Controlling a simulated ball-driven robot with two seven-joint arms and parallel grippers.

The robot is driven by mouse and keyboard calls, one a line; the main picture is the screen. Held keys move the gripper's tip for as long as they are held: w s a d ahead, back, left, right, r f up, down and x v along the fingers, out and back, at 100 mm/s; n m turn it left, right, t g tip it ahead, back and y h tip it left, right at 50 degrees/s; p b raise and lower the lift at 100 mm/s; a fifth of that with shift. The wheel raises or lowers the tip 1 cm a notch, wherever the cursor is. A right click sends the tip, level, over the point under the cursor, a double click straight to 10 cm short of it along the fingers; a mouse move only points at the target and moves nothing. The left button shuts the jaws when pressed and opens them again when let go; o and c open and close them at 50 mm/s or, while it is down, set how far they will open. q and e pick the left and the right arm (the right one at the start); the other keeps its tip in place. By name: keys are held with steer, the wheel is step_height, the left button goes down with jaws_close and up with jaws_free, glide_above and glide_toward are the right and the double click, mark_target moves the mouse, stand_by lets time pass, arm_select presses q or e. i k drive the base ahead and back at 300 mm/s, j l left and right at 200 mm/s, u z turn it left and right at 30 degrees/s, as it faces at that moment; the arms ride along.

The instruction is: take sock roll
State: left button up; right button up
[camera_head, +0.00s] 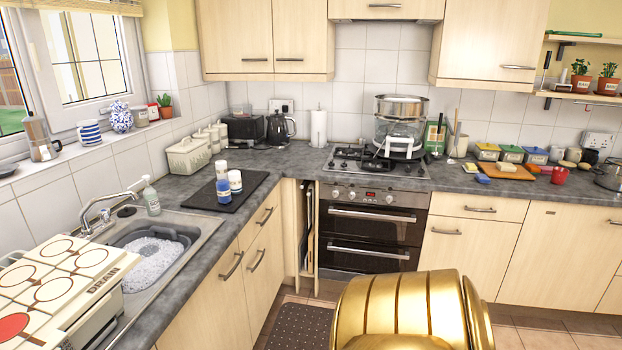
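I cannot make out a sock roll for certain in the head view. Three small white and blue cylinders stand on a black mat (258,179) on the left counter: a blue and white one (223,192) in front, a mostly white one (235,181) beside it and another (221,170) behind. I cannot tell what they are. The sink (201,229) at lower left holds a grey basin (183,237) with white foam (150,262); anything under the foam is hidden. Neither of my grippers is in view.
A tap (105,206) and soap bottle (151,197) stand behind the sink. A hob (345,160) with a steamer pot tops the oven (371,228). A dark floor mat (300,327) lies below.

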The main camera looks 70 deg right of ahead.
mark_target(235, 178)
steer(key=z, duration=1.85)
steer(key=i+l+u, duration=0.1)
steer(key=i+l, duration=0.1)
steer(key=i, duration=0.05)
